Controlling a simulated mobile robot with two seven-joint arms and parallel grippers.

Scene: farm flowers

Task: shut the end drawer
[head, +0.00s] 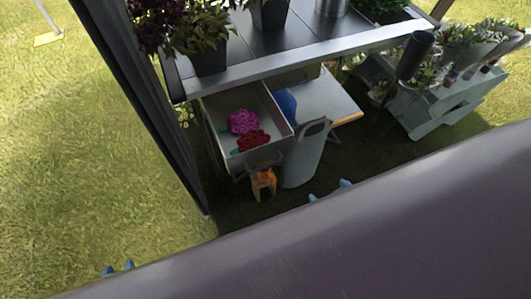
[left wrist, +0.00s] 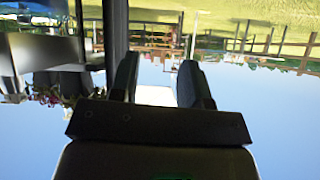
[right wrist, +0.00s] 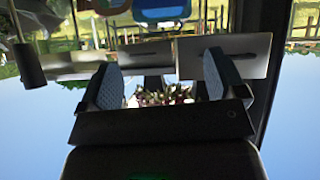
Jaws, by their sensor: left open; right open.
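The open drawer (head: 214,113) sticks out under the left end of the dark-topped flower table (head: 290,62) in the head view. A magenta flower (head: 242,122) and a red flower (head: 252,141) lie inside it. My left gripper (head: 118,268) is low at the left over the grass, apart from the drawer, with blue fingertips spread. Its open fingers also show empty in the left wrist view (left wrist: 155,82). My right gripper (head: 330,191) is in front and to the right of the drawer, not touching it. It is open and empty in the right wrist view (right wrist: 160,80).
A tall grey container with a handle (head: 303,158) and a small orange object (head: 263,183) stand close before the drawer. A dark post (head: 140,100) rises left of it. A grey tiered plant stand (head: 440,103) is at the right. Open grass (head: 80,170) lies left.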

